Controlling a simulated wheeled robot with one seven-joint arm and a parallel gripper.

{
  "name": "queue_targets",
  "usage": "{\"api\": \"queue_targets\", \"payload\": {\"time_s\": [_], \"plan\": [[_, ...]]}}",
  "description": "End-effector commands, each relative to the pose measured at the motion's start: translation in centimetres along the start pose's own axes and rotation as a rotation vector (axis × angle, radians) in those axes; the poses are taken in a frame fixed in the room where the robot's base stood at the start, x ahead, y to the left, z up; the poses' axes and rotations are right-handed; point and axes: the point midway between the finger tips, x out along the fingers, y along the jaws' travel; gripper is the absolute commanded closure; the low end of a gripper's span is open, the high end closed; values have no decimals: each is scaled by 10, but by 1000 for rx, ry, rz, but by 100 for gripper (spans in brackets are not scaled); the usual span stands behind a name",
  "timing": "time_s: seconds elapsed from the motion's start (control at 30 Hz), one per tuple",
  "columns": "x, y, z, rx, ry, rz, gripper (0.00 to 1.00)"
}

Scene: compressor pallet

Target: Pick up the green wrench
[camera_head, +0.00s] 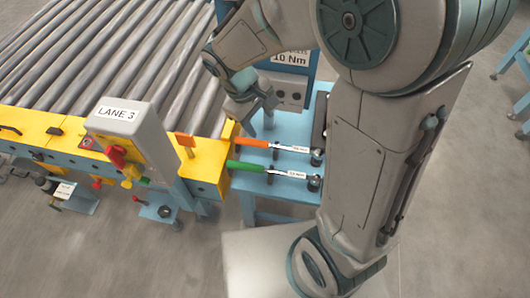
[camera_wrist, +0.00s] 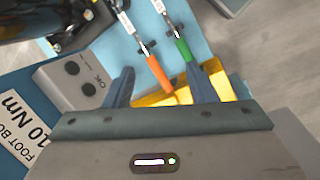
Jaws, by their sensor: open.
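The green wrench lies on the light blue bench in the head view, its green handle (camera_head: 246,166) to the left and its metal shaft reaching right. In the wrist view its green handle (camera_wrist: 183,49) is near the right finger, which partly hides its end. A similar wrench with an orange handle (camera_head: 251,142) lies just behind it; in the wrist view this orange handle (camera_wrist: 158,73) appears between the fingers. My gripper (camera_head: 260,118) is open and empty, behind the orange wrench in the head view. It also shows in the wrist view (camera_wrist: 168,76).
A roller conveyor with a yellow end frame (camera_head: 205,165) and a LANE 3 box (camera_head: 125,125) stands left of the bench (camera_head: 270,188). A grey button box (camera_wrist: 82,75) and a 10 Nm sign (camera_head: 290,58) are close to my gripper.

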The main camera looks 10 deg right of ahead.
Motion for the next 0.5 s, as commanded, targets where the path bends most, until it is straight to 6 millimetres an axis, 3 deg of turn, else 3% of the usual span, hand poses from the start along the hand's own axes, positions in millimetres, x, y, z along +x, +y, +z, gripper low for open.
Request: {"api": "queue_targets", "payload": {"time_s": [0.03, 0.2, 0.33, 0.5], "plan": [[32, -15, -19, -76, -27, 13, 49], [87, -48, -63, -280, -86, 61, 49], [115, -67, -83, -386, -114, 86, 49], [132, -78, -94, -447, -130, 101, 49]]}}
